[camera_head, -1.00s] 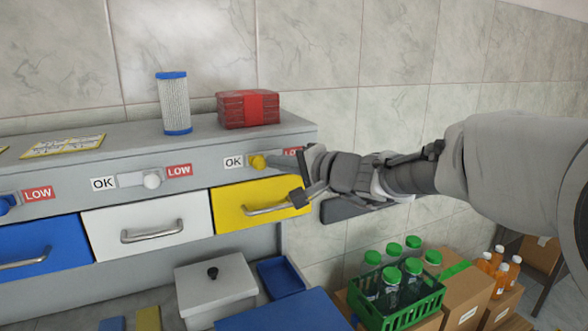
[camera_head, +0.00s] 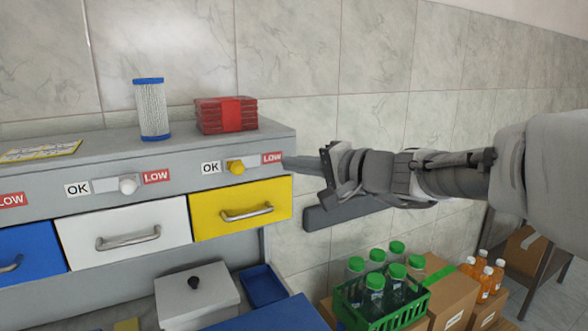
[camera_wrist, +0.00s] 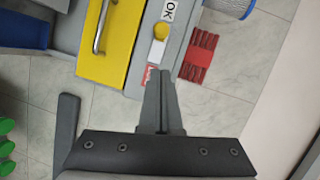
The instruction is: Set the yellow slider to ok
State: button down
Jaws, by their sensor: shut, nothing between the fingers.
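The yellow slider knob (camera_head: 236,167) sits in a short pale slot on the grey feeder front, above the yellow drawer (camera_head: 240,208). It stands near the slot's OK end, close to the white OK label (camera_head: 211,168), with bare slot between it and the red LOW label (camera_head: 272,158). The knob also shows in the wrist view (camera_wrist: 161,31). My gripper (camera_head: 286,161) is shut and empty, right of the LOW label and apart from the knob. In the wrist view its fingertips (camera_wrist: 160,70) end near the LOW label, short of the knob.
The white slider knob (camera_head: 128,185) stands near its LOW label to the left. A red pack (camera_head: 226,115) and a filter cylinder (camera_head: 152,109) stand on top of the feeder. A green crate of bottles (camera_head: 382,303) is below right. The wall area beside my gripper is clear.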

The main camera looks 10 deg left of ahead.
jog(key=shift+v, duration=2.2)
jog(key=shift+w, duration=0.1)
jog(key=s+d+f+n+g+h, duration=0.2)
jog(key=s+d+f+h, duration=0.1)
jog(key=s+f, duration=0.3)
jog(key=s+d+f+n+g+h, duration=0.1)
jog(key=s+d+f+h, duration=0.2)
jog(key=s, duration=0.5)
jog(key=s+d+f+n+h, duration=0.1)
jog(key=s+d+f+h, duration=0.2)
jog(key=d, duration=0.4)
jog(key=s+d+f+h, duration=0.4)
jog(key=s+d+f, duration=0.1)
jog(key=s+d, duration=0.2)
jog(key=shift+f+n, duration=0.3)
jog(key=shift+n, duration=0.1)
